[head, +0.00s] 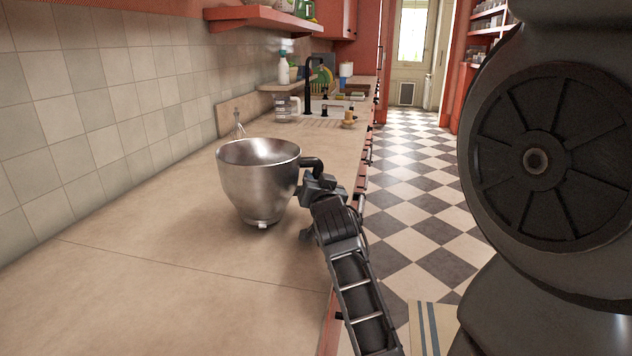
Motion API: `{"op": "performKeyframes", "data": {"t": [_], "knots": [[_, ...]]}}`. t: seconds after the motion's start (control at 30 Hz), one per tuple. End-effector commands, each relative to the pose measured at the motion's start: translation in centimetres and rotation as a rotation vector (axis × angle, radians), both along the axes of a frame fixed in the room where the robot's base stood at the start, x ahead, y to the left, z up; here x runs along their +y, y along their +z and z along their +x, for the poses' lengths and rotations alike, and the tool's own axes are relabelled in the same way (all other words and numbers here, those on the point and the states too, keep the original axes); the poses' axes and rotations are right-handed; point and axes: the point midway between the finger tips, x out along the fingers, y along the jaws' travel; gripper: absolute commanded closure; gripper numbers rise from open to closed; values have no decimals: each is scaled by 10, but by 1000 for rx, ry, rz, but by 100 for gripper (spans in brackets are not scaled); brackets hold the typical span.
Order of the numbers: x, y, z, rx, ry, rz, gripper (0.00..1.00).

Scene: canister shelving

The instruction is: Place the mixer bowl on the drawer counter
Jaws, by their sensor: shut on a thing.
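The mixer bowl (255,180) is a shiny metal bowl with a dark handle (313,165) on its right side. It is upright on or just above the beige counter (160,240); I cannot tell if its base touches. My gripper (310,183) is at the bowl's right side, shut on the handle. The fingertips are partly hidden by the gripper's own body. The arm reaches in from the lower right, over the counter's front edge.
A whisk (238,125) stands behind the bowl near the tiled wall. Farther back are a clear jug (287,109), a black faucet (309,88) and a white bottle (283,68). A red shelf (262,18) hangs above. The counter's near part is clear. The checkered floor (420,195) is open.

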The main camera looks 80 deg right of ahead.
Motion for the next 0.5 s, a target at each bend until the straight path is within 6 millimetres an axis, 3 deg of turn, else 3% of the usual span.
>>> {"op": "performKeyframes", "data": {"t": [0.27, 0.3, 0.5], "knots": [[0, -8, 0, 2, 1, 6, 100], [0, -13, 0, 10, 0, 13, 64], [0, -15, 0, 13, -1, 16, 45]]}}
